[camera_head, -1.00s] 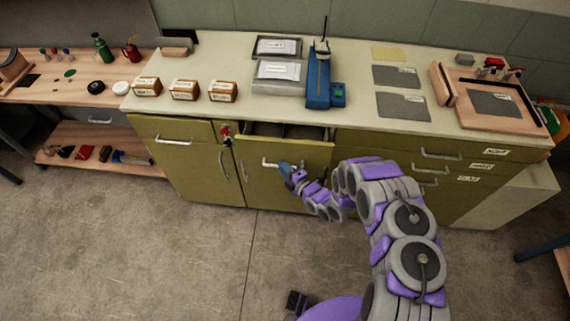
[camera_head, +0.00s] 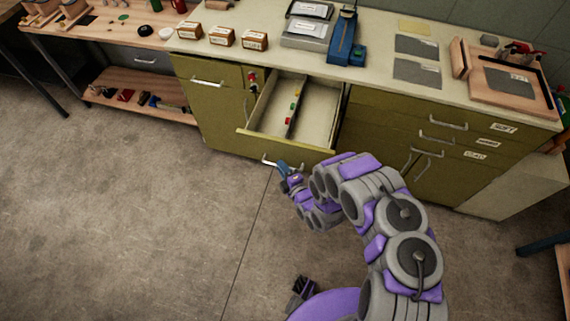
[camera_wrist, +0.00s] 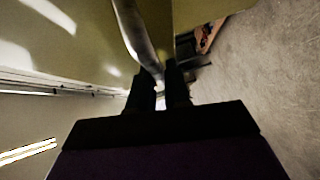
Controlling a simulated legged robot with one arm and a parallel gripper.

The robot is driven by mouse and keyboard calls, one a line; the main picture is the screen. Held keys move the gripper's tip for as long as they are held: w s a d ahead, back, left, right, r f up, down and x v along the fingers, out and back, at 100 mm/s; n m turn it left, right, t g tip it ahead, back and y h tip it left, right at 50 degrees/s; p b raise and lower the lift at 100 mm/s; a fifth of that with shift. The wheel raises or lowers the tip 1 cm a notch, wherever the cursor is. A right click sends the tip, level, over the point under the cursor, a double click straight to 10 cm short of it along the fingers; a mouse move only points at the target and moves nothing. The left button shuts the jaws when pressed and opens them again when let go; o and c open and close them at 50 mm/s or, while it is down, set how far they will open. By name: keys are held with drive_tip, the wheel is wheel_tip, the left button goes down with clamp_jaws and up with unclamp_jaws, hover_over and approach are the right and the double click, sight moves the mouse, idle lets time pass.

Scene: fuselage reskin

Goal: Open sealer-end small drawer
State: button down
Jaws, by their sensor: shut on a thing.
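The olive drawer (camera_head: 285,143) is pulled well out from the cabinet, and its pale interior with a divider shows in the head view. Its silver handle (camera_head: 268,160) is on the drawer front. My gripper (camera_head: 281,166) is shut on the right part of that handle. In the wrist view the handle bar (camera_wrist: 138,38) runs down between the dark fingers of my gripper (camera_wrist: 160,85). Small green, yellow and red items (camera_head: 294,104) lie along the divider inside the drawer.
The pale countertop (camera_head: 380,52) above holds labelled boxes (camera_head: 222,37), a blue tool (camera_head: 343,37) and grey sheets (camera_head: 417,72). Other olive drawers (camera_head: 440,122) to the right are closed. The concrete floor (camera_head: 130,220) in front is clear.

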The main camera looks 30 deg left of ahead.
drive_tip(key=shift+s+d+f, duration=0.2)
drive_tip(key=shift+s+f, duration=0.05)
drive_tip(key=shift+s, duration=0.25)
drive_tip(key=c, duration=1.2)
unclamp_jaws()
drive_tip(key=shift+w+a, duration=0.1)
drive_tip(key=shift+a, duration=0.05)
drive_tip(key=shift+o, duration=0.2)
drive_tip(key=shift+r, duration=0.1)
drive_tip(key=p+v, duration=0.4)
drive_tip(key=v, duration=1.3)
